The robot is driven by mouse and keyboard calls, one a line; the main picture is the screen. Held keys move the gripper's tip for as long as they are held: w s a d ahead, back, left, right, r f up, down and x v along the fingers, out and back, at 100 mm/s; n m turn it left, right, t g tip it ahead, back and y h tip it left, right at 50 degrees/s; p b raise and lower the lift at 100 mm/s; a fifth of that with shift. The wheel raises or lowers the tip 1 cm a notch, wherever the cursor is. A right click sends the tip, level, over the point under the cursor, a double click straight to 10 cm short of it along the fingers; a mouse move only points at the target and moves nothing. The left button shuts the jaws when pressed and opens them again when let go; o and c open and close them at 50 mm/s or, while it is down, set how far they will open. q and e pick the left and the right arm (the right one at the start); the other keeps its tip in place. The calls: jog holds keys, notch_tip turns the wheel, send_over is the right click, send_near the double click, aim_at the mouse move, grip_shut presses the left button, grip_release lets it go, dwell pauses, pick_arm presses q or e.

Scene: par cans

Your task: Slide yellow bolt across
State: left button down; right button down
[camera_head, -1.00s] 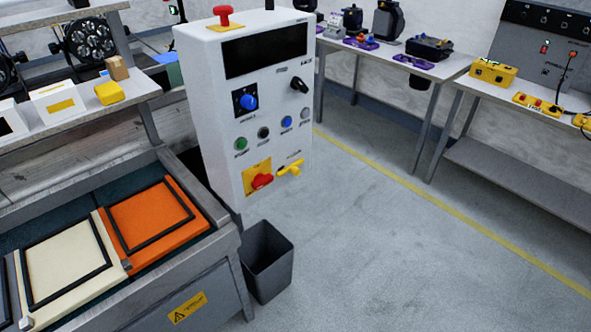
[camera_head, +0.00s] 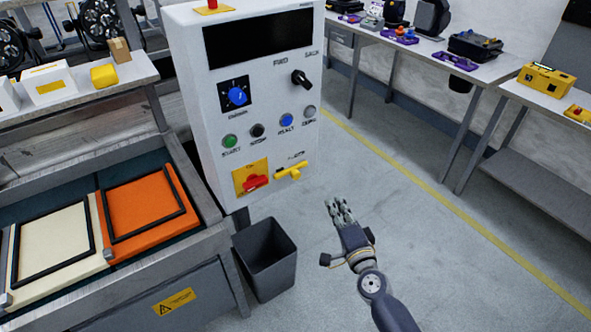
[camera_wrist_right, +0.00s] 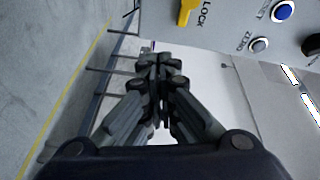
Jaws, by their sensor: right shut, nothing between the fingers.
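The yellow bolt (camera_head: 291,171) is on the lower right of the white control cabinet's front, beside a red knob on a yellow plate. In the right wrist view the yellow bolt (camera_wrist_right: 186,13) shows at the top edge, partly cut off, beside the word LOCK. My right gripper (camera_head: 339,205) is shut and empty, in front of the cabinet, to the right of and below the bolt, apart from it. The right wrist view shows its closed fingers (camera_wrist_right: 160,62) with nothing between them. My left gripper is not in view.
The white cabinet (camera_head: 245,120) carries a red knob (camera_head: 255,182), a blue dial and several buttons. A grey bin (camera_head: 266,262) stands below it. A bench with orange and cream panels is at left. Tables with equipment stand at the back right. The floor between is clear.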

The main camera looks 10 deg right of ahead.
aim_at(296, 175)
jog(key=shift+m+t, duration=0.4)
jog(key=shift+m, duration=0.1)
jog(key=shift+w+a+r, duration=0.55)
jog(key=shift+w+a, duration=0.15)
jog(key=shift+w, duration=0.9)
jog(key=shift+w+a+r, duration=0.6)
jog(key=shift+w+a, duration=0.15)
jog(key=shift+w, duration=0.8)
jog(key=shift+w+a+r, duration=0.55)
jog(key=shift+w+a, duration=0.15)
jog(key=shift+w, duration=0.9)
jog(key=a, duration=0.1)
jog(key=s+a, duration=0.1)
jog(key=a, duration=0.2)
jog(key=shift+s+a+p, duration=0.1)
jog(key=shift+s+p, duration=0.25)
